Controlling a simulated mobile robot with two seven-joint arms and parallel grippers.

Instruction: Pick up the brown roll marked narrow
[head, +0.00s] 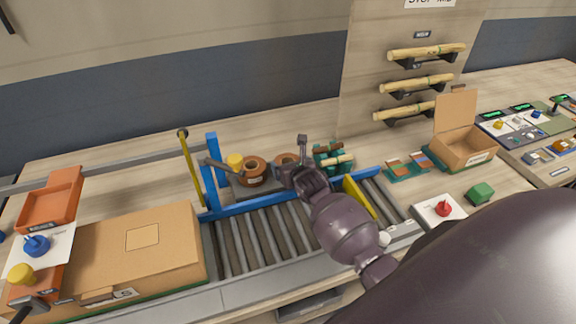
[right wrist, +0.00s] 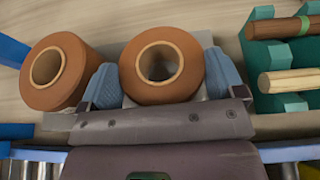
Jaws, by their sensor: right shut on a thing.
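Two brown rolls stand side by side on a grey tray behind the roller conveyor. My right gripper (head: 292,164) is shut on the right-hand brown roll (head: 286,158). In the right wrist view this roll (right wrist: 160,92) sits between the two blue-grey fingers, its pale-rimmed hole facing the camera. The other brown roll (head: 251,172) is just to the left, outside the fingers, and also shows in the right wrist view (right wrist: 62,92). No marking is readable on the held roll. My left gripper is not in view.
A green rack (right wrist: 291,103) with wooden rods stands close to the right of the held roll. A blue frame (head: 213,165) and a yellow post (head: 189,170) rise to the left. A cardboard box (head: 130,250) lies left of the conveyor rollers (head: 255,238), which are clear.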

